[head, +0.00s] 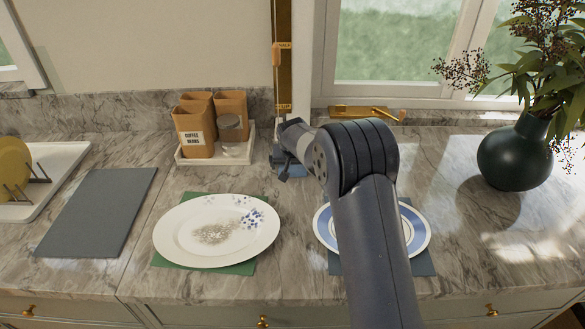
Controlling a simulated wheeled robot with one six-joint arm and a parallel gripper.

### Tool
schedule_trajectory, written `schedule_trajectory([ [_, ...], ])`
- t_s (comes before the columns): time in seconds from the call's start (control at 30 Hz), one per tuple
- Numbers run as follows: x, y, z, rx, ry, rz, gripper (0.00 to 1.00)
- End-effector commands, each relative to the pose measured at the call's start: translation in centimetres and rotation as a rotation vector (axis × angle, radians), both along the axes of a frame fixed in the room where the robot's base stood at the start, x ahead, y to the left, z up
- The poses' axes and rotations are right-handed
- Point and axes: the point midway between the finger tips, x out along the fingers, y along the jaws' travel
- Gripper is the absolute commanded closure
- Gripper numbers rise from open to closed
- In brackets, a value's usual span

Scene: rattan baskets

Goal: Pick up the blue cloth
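A small blue patch that looks like the blue cloth (293,171) shows on the marble counter right at my gripper, near the back wall. My gripper (281,166) points down over it at the end of my arm and covers part of it. The fingers are small and dark here, so I cannot tell whether they are open or touch the cloth. A blue-grey mat (423,264) lies under the blue-rimmed plate (420,232) at the right, partly hidden by my arm.
A white tray (188,157) with brown canisters (192,126) and a glass jar stands just left of my gripper. A floral plate (180,235) on a green mat (240,268) lies in front. A dark vase (513,155) stands right; a grey board (98,212) lies left.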

Motion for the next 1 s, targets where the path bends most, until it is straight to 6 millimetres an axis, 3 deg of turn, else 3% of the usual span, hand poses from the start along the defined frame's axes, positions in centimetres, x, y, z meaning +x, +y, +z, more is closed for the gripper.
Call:
schedule_trajectory([
  [0.47,0.0,0.0,0.0,0.000,0.000,0.000,0.41],
  [0.77,0.0,0.0,0.8,0.000,-0.002,0.000,0.41],
  [1.0,0.0,0.0,5.2,0.001,-0.004,0.000,0.41],
])
